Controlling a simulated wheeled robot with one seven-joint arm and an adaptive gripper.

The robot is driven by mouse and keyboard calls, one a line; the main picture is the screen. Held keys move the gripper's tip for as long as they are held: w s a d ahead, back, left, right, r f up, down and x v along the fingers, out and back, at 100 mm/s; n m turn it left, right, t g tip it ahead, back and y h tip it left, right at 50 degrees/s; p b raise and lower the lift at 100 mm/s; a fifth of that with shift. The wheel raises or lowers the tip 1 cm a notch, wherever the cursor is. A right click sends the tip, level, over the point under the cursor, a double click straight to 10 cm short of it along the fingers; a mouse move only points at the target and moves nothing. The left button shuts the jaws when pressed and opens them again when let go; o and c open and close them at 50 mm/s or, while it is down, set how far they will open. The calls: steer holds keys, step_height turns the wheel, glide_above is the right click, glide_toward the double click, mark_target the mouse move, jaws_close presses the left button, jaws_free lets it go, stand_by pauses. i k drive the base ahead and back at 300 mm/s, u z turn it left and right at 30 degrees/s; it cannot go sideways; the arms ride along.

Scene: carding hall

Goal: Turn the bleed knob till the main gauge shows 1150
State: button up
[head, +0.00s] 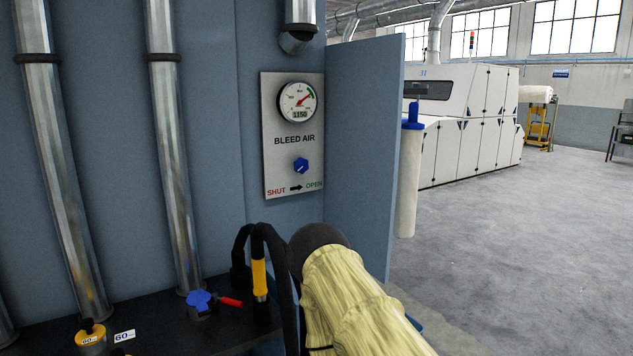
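The bleed knob (301,166) is a blue lobed knob with a pale slanted mark, low on a light grey plate (281,182) lettered BLEED AIR. Beneath it the plate reads SHUT in red, an arrow, and OPEN in green. The main gauge (298,101) is round and white, above the knob. Its digital window reads 1150, and its red needle points up and right, by a green arc. Nothing touches the knob. My arm, in a pale yellow sleeve with a dark end, rises at the bottom centre, below the plate. I cannot make out my gripper.
A blue panel (362,150) juts out right of the plate. Open floor (520,220) lies right, before a white machine (470,120).

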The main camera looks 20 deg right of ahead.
mark_target(301, 165)
steer(key=z, duration=0.5)
steer(key=k, duration=0.55)
steer(key=u, duration=0.4)
steer(key=i, duration=1.65)
steer(key=z, duration=0.8)
